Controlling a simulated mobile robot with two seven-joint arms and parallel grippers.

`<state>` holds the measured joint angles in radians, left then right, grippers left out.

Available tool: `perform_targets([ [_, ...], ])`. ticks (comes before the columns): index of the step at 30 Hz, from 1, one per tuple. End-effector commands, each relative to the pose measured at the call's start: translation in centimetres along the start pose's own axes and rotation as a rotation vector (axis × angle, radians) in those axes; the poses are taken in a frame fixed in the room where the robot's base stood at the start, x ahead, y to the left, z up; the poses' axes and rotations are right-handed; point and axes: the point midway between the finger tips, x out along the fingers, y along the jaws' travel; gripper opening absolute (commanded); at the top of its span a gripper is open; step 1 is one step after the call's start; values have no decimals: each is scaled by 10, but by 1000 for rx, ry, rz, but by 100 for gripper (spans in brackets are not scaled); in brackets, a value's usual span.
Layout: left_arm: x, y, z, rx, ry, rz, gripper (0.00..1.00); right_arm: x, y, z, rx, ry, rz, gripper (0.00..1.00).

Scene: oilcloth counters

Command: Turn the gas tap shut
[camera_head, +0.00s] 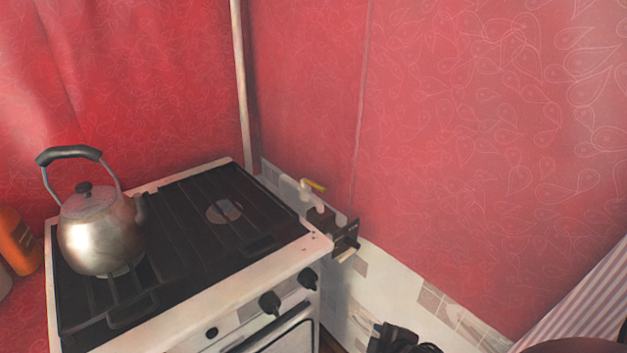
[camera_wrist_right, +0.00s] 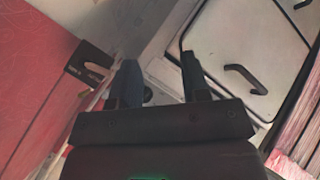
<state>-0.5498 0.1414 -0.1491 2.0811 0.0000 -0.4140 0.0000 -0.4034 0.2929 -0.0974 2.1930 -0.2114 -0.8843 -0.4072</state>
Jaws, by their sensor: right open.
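A black plate (camera_head: 345,237) with a pale lever (camera_head: 347,254) is mounted low on the wall at the stove's right corner. In the right wrist view the plate (camera_wrist_right: 88,68) carries small pale lettering, too small to read. I cannot tell which of these two is the gas tap. My right gripper (camera_head: 402,341) shows at the bottom edge of the head view, apart from both. In its wrist view the gripper (camera_wrist_right: 158,72) is open and empty, with the plate to its left. My left gripper is not seen.
The stove (camera_head: 190,323) stands against the wall, with front knobs and an oven door whose handle (camera_wrist_right: 245,80) shows in the wrist view. A metal kettle (camera_head: 98,235) stands on its left side. An orange bottle (camera_head: 18,243) is farther left. Striped cloth (camera_head: 582,310) hangs at lower right.

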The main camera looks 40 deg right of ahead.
Motion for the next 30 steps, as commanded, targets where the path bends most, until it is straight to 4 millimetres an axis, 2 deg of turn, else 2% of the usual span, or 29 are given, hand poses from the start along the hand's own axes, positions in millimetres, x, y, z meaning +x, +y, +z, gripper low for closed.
perform_targets([
  [1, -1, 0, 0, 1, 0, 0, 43, 8, 21, -5, -115, 15, 57, 42],
  [5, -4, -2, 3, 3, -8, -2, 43, 31, 74, -22, -467, 53, 231, 42],
  [9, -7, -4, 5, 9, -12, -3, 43, 54, 139, -51, -914, 85, 464, 42],
  [12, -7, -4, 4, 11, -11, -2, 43, 65, 181, -74, -1237, 92, 636, 42],
  [15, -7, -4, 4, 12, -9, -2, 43, 72, 212, -93, -1509, 85, 780, 42],
  [18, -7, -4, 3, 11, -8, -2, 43, 76, 233, -108, -1713, 73, 887, 42],
  [21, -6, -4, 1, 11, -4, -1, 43, 78, 246, -116, -1847, 60, 955, 42],
  [24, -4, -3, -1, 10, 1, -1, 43, 79, 252, -120, -1914, 54, 989, 42],
  [30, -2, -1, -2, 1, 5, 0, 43, 87, 257, -128, -1931, 53, 999, 42],
])
